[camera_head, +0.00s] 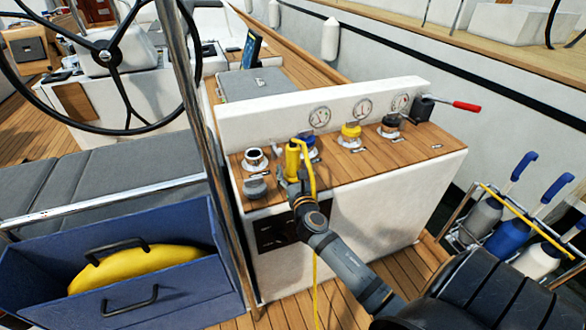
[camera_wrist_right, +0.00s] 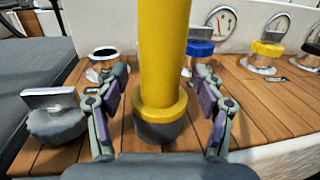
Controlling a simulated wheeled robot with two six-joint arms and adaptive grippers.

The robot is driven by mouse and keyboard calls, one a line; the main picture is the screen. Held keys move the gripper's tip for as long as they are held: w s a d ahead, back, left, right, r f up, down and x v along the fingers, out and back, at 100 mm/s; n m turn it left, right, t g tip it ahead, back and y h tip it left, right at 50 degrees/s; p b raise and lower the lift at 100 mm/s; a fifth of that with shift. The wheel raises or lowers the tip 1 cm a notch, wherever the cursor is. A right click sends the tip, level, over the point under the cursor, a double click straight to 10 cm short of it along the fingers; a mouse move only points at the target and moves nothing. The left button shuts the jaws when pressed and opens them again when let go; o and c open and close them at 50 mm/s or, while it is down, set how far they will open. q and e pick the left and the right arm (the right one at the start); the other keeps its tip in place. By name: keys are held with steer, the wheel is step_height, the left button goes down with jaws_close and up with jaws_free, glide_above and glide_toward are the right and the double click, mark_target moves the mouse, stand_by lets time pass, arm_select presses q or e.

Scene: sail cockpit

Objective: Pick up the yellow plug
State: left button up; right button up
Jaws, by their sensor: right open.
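The yellow plug (camera_head: 293,160) stands upright near the left end of the wooden console top, with a yellow cable looping from it and hanging down the console's front. In the right wrist view the plug (camera_wrist_right: 163,60) is a yellow cylinder with a collar and a dark grey lower end. My right gripper (camera_head: 294,182) is at the plug, coming from the front. In the wrist view its two fingers stand open on either side of the plug, with gaps visible to both fingers. Whether the plug's lower end touches the console is unclear. My left gripper is not in view.
A grey capped fitting (camera_head: 255,187) and an open socket (camera_head: 254,158) are close left of the plug. Blue, yellow (camera_head: 351,133) and black fittings line the console, before a white gauge panel (camera_head: 330,101). A steel post (camera_head: 200,130) and a blue box (camera_head: 191,308) stand left.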

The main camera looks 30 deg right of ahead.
mark_target(293, 139)
steer(key=shift+w+d, duration=0.25)
steer(key=shift+w, duration=0.4)
steer(key=shift+s, duration=0.1)
steer(key=shift+c, duration=0.2)
jaws_close()
step_height(293, 139, up, 14)
steer(key=p, duration=0.6)
step_height(293, 139, up, 14)
steer(key=p, duration=0.2)
steer(key=shift+p, duration=0.4)
step_height(293, 139, up, 3)
steer(key=p, duration=0.4)
